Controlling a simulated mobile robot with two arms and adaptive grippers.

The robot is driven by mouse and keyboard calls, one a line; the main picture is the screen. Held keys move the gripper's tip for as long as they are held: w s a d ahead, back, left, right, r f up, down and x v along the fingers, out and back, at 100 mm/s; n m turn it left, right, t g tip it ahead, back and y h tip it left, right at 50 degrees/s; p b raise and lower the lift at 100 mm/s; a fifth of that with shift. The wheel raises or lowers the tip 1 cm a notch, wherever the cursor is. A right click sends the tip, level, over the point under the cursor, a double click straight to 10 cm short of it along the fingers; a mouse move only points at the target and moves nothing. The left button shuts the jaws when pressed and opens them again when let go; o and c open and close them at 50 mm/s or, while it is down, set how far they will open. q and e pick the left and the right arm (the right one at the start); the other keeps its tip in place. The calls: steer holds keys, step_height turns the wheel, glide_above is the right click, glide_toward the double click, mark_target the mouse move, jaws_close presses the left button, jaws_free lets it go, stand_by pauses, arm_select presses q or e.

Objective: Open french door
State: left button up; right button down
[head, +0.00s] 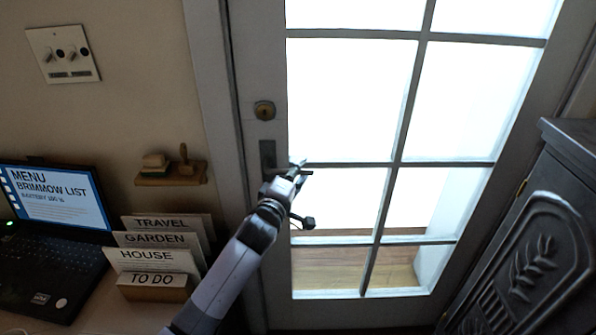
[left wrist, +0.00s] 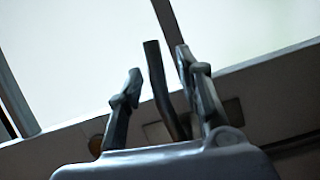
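The french door (head: 265,70) has a grey frame with bright glass panes and looks shut in the head view. A brass lock (head: 264,110) sits on its left stile, above the dark handle plate (head: 267,155). My left gripper (head: 300,172) is at the handle and hides part of it. In the left wrist view the left gripper (left wrist: 160,80) has its two fingers apart. My right gripper is in neither view.
A dark carved cabinet (head: 540,230) stands close to the door on the right. On the left are a laptop (head: 50,235), a card holder (head: 155,290) with labelled cards, and a small wall shelf (head: 170,179). A switch plate (head: 63,54) is on the wall.

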arm_select(q)
steer(key=shift+c, duration=0.5)
jaws_close()
stand_by(0.4)
